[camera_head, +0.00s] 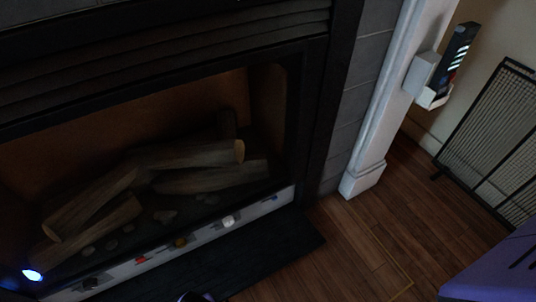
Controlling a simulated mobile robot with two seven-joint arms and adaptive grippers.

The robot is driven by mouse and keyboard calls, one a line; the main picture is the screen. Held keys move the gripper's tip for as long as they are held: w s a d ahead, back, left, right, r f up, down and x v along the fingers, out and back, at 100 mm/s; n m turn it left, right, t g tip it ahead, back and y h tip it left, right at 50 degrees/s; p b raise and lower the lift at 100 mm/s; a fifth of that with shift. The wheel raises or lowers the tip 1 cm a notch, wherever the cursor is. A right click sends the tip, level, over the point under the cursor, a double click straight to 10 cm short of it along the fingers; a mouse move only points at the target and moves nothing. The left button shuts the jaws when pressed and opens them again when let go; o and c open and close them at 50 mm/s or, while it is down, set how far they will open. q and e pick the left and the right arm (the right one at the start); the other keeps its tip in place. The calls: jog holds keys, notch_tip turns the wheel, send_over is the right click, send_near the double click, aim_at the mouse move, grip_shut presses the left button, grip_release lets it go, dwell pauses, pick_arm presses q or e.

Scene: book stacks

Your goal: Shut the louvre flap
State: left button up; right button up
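A black fireplace fills the left and middle of the head view. Slatted black louvres (170,52) run along its top. Under the firebox is a pale control strip (205,238) with several coloured knobs, uncovered. In front of and below it lies a flat dark panel (270,252), low near the floor; it may be the louvre flap folded down, but I cannot tell it from a hearth slab. Its left part runs out of the frame. Neither gripper shows; only purple parts, likely of my own body, show at the bottom edge and lower right corner.
Logs (190,155) lie inside the firebox. A dark remote (457,55) sits in a white holder (424,78) on the white trim post (375,130). A black mesh screen (495,140) stands at the right. The wood floor (350,235) between is clear.

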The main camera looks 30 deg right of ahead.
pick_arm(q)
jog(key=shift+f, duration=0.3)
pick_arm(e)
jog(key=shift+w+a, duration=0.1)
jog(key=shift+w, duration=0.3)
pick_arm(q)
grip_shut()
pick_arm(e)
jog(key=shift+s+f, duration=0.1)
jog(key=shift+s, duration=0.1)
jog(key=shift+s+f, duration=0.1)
